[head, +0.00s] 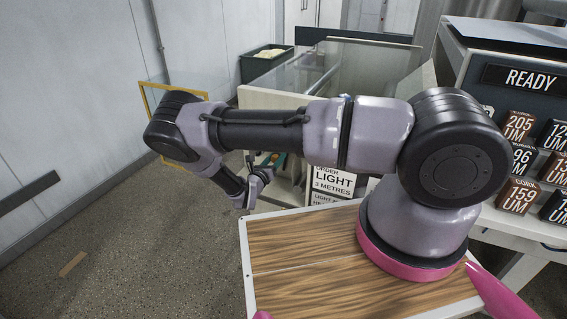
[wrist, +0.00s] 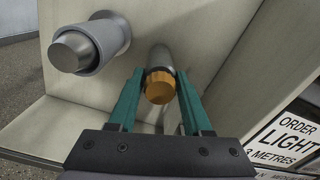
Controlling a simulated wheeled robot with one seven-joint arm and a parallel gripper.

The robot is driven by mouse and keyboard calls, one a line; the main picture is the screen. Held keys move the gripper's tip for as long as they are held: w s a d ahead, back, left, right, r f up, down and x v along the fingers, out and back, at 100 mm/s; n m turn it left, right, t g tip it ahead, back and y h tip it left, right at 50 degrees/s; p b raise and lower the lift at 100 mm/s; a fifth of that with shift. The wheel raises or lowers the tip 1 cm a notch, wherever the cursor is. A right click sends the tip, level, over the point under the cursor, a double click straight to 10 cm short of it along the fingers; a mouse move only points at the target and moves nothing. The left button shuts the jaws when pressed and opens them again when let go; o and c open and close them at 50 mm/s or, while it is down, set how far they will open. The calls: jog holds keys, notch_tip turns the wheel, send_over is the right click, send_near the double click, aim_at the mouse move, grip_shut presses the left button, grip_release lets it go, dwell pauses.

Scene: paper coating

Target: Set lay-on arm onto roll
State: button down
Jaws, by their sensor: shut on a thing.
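My gripper (wrist: 160,76) is shut on an orange knob (wrist: 159,88) in the wrist view, with one teal finger on each side of it. The knob is on the end of a grey rod (wrist: 160,58) that juts from a pale panel; I take this to be the lay-on arm's handle. The grey roll (wrist: 106,36) with a silver core end sticks out of the same panel to the left, apart from the knob. Whether the lay-on arm touches the roll cannot be told. In the head view my gripper (head: 268,160) is small and partly hidden by my wrist.
A "LIGHT 3 METRES" sign (head: 333,182) is close to the right of my gripper. A glass-topped machine (head: 375,62) stands behind my arm. A console reading "READY" (head: 530,79) is at right. A dark green bin (head: 248,68) is at the back. The floor at left is open.

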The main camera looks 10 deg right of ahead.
jog(key=shift+w+a+r+n, duration=0.1)
jog(key=shift+w+a+n, duration=0.3)
jog(key=shift+a+n, duration=0.15)
jog(key=shift+w+a+n, duration=0.4)
jog(key=shift+a+n, duration=0.05)
jog(key=shift+a, duration=0.15)
jog(key=shift+c, duration=2.2)
grip_release()
jog(key=v, duration=1)
jog(key=shift+s+a, duration=0.2)
jog(key=shift+s, duration=0.15)
